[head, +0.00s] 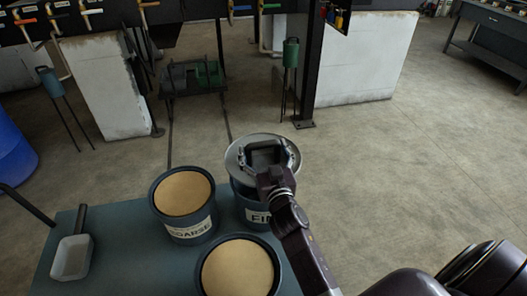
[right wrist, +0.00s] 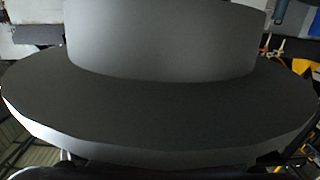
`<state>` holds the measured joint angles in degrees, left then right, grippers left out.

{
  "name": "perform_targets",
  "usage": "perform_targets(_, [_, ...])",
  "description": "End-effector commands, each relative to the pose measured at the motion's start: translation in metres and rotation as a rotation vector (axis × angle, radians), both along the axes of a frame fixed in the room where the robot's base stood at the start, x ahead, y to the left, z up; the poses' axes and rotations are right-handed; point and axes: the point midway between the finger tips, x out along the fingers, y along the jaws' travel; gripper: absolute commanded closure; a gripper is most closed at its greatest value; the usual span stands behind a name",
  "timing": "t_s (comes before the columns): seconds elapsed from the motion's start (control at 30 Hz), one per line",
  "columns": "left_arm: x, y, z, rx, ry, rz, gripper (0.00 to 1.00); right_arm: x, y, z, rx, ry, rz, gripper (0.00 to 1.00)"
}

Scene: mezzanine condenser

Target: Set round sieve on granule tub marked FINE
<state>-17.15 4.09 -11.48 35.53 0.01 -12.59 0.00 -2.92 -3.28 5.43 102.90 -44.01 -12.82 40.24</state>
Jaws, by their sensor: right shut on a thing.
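The round sieve (head: 236,146) is a pale grey disc, seen over the top of the granule tub marked FINE (head: 255,213). My right gripper (head: 267,153) is shut on the sieve from above. The tub is blue, and its label is partly hidden by my arm, with only "FI" readable. The sieve covers the tub's mouth in the head view; I cannot tell whether it touches the rim. In the right wrist view the grey sieve (right wrist: 160,112) fills most of the picture. My left gripper is not in view.
A tub marked COARSE (head: 185,205) stands to the left and another tub (head: 238,268) in front, both with tan contents. A grey scoop (head: 73,255) lies on the blue-grey table (head: 125,250). A blue barrel (head: 12,155) stands at far left. Open floor lies to the right.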

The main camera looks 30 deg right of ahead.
Motion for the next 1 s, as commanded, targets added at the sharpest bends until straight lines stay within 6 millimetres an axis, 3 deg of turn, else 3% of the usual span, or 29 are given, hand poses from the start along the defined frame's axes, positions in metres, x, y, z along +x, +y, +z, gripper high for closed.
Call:
perform_targets(0.17, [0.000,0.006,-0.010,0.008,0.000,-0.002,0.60,0.001,0.000,-0.009,-0.001,-0.002,0.000,0.52])
perform_targets(0.6, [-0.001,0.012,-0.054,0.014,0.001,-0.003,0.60,0.001,0.000,-0.057,-0.002,-0.003,0.000,0.52])
perform_targets(1.0, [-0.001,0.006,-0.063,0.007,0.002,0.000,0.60,0.001,0.000,-0.067,-0.002,-0.003,0.000,0.52])
